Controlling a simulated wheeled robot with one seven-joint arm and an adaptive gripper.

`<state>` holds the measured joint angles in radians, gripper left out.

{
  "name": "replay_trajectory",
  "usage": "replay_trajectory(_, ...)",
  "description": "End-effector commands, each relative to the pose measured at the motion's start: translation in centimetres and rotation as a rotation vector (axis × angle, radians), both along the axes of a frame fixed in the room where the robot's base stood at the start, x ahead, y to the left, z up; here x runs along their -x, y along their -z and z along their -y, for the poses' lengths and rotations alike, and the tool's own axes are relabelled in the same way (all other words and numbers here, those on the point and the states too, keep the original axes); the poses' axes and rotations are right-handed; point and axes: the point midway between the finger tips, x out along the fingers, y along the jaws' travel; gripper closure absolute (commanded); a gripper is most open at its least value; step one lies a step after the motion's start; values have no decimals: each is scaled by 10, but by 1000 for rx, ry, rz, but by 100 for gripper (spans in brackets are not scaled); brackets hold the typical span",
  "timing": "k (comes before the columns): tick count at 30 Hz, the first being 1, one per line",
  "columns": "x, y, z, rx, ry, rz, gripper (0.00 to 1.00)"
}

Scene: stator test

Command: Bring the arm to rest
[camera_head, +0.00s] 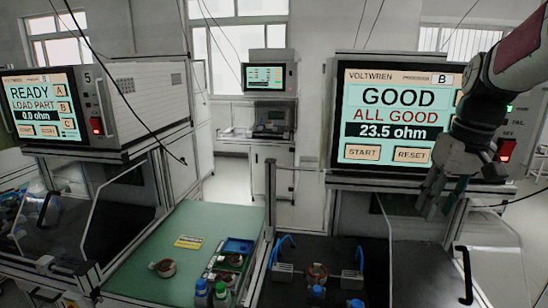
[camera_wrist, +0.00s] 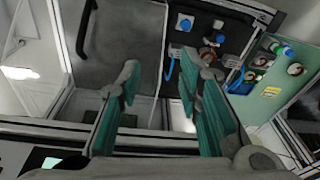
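My gripper (camera_head: 440,200) is raised at the right in the head view, in front of the right tester (camera_head: 400,110), whose screen reads "GOOD, ALL GOOD, 23.5 ohm". In the wrist view my gripper (camera_wrist: 167,90) shows two teal-padded fingers spread apart with nothing between them. A copper stator (camera_head: 317,272) sits in the dark test bay below that tester, between blue-handled clamps; it also shows in the wrist view (camera_wrist: 216,39), apart from the fingers. My arm covers part of the tester's right side.
A green table (camera_head: 180,225) holds a stator (camera_head: 163,267), a yellow label (camera_head: 189,242), a parts tray (camera_head: 238,246) and bottles (camera_head: 221,293). The left tester (camera_head: 40,105) reads "READY, LOAD PART". A clear guard with a black handle (camera_head: 466,275) stands at the right bay.

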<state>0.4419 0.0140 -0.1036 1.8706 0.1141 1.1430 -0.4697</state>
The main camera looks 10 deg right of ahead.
Motion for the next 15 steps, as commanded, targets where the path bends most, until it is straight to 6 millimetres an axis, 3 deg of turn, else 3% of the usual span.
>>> replay_trajectory(1, 8, -8, -24, 13, -16, 26, 68)
replay_trajectory(6, 39, -19, -86, 42, -40, 104, 68)
replay_trajectory(15, 107, -12, -166, 67, -86, 253, 68)
